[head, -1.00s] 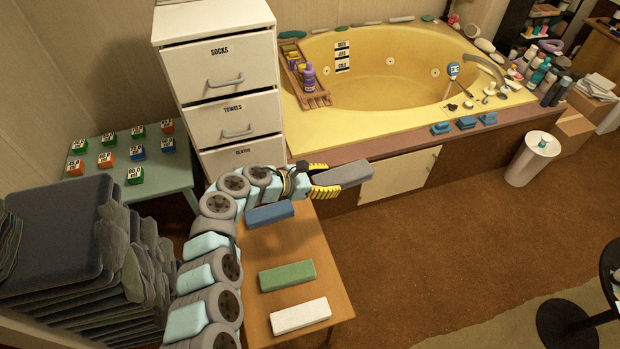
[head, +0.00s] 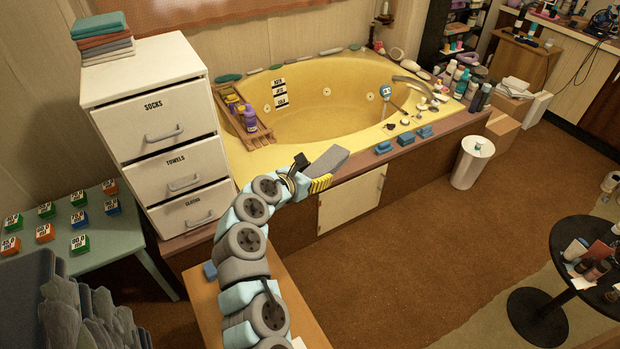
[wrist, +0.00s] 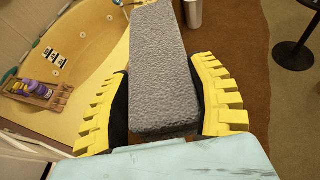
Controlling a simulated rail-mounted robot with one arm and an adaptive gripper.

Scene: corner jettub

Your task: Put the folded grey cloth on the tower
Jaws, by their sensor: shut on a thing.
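The folded grey cloth (head: 329,160) is a long flat grey block held out beyond the end of my arm, in front of the tub. My gripper (head: 315,174) is shut on it. The white drawer tower (head: 160,90), labelled SOCKS, TOWELS and CLOTHS, stands to the left of my gripper. A stack of folded cloths (head: 102,38), teal, orange and grey-white, lies on its top at the back left.
The yellow corner tub (head: 350,95) is behind the gripper, with a wooden rack (head: 240,115) and bottles on its left rim. The front of the tower's top is clear.

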